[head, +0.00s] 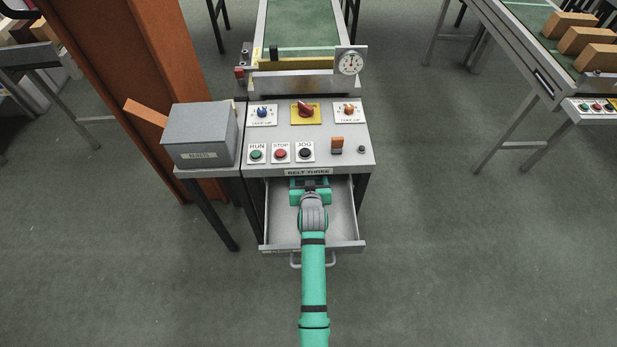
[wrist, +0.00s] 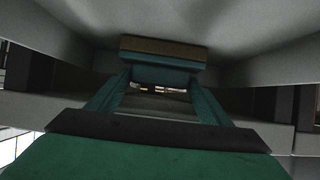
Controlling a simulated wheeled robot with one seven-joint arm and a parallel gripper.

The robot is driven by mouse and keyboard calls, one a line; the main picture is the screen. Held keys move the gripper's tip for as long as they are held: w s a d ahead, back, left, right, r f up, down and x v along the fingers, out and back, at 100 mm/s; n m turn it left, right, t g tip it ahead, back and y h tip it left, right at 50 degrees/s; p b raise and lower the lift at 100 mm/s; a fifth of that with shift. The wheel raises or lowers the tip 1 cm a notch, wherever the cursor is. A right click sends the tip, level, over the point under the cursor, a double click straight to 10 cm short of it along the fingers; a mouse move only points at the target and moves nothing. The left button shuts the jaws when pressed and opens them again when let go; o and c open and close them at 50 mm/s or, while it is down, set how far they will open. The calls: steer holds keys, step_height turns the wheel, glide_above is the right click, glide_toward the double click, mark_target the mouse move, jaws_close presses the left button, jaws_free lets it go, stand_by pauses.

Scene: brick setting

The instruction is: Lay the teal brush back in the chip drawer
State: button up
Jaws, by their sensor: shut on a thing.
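The chip drawer (head: 345,246) is pulled open under the control panel, and the bare part of its floor that I see is grey and empty. My teal arm reaches over the drawer's front edge. My gripper (head: 310,184) is over the rear part of the drawer, just below the panel's front edge. In the wrist view my gripper (wrist: 158,84) is shut on the teal brush (wrist: 160,72), which lies across the fingertips with a brown strip along one side. In the head view I cannot separate the brush from the teal gripper. Contact between brush and drawer floor cannot be told.
The control panel (head: 350,110) with buttons and knobs overhangs the drawer's back. A grey box (head: 203,140) stands on a side shelf at left, by a rust-brown column (head: 150,90). A belt (head: 300,25) runs behind. Floor (head: 460,250) at right is clear.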

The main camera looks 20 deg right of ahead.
steer(key=shift+f, duration=0.1)
steer(key=o, duration=1.2)
